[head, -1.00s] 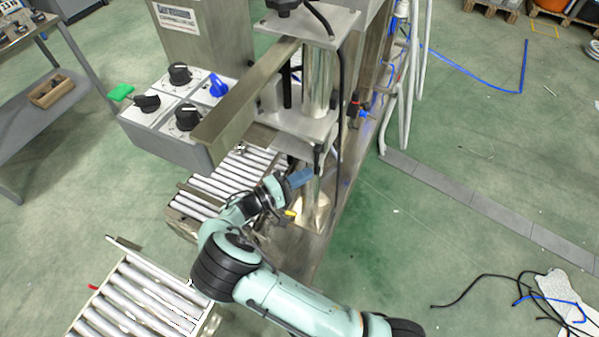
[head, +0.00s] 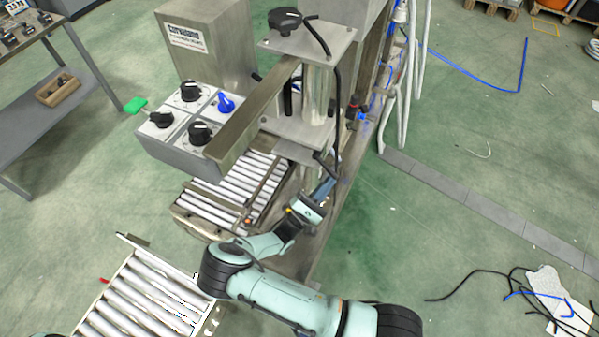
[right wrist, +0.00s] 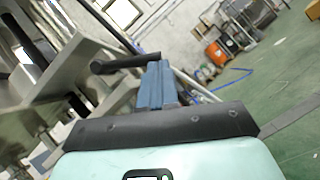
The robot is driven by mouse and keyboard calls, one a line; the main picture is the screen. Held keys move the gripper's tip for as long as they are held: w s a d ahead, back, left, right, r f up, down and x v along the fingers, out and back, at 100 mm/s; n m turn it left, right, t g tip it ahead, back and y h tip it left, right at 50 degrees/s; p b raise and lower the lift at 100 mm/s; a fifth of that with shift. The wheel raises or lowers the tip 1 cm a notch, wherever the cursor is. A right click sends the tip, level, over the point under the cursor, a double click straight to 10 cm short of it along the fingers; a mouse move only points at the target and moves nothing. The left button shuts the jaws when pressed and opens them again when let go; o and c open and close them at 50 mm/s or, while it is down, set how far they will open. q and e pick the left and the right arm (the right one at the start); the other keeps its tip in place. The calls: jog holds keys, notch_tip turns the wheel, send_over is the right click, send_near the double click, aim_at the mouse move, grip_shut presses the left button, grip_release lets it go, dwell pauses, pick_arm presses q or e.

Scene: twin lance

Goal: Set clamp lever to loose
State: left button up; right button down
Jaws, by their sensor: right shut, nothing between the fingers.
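A black lever (head: 323,163), which looks like the clamp lever, sits on the steel column below the lower plate. In the right wrist view a black bar-shaped handle (right wrist: 125,63), apparently the same lever, lies just beyond my fingertips. My right gripper (head: 327,187) is beside the column, just below the lever. Its blue fingers (right wrist: 153,85) are shut with nothing between them. The fingertips look close to the handle's end; I cannot tell whether they touch. My left gripper is not in view.
A steel bar (head: 255,112) reaches out above the roller conveyor (head: 235,180). Hoses (head: 395,90) hang behind the column. Open floor (head: 430,240) lies to the right.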

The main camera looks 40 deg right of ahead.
pick_arm(q)
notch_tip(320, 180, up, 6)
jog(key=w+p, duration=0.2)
jog(key=p, duration=0.3)
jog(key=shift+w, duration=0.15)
pick_arm(e)
jog(key=shift+s+d+r+n+t+y, duration=0.1)
jog(key=shift+s+d+r+n+t, duration=0.15)
jog(key=shift+s+r+n+t, duration=0.75)
jog(key=shift+w+d+r+n+t+y, duration=0.1)
jog(key=shift+d+r+n+t, duration=0.25)
jog(key=shift+n+t, duration=1.35)
jog(key=shift+s+d+r+n+t+y, duration=0.15)
jog(key=shift+s+r+n+t, duration=0.45)
jog(key=shift+n, duration=1.4)
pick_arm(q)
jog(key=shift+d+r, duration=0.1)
pick_arm(e)
jog(key=shift+w+r, duration=0.1)
jog(key=shift+r, duration=0.1)
jog(key=shift+f, duration=0.1)
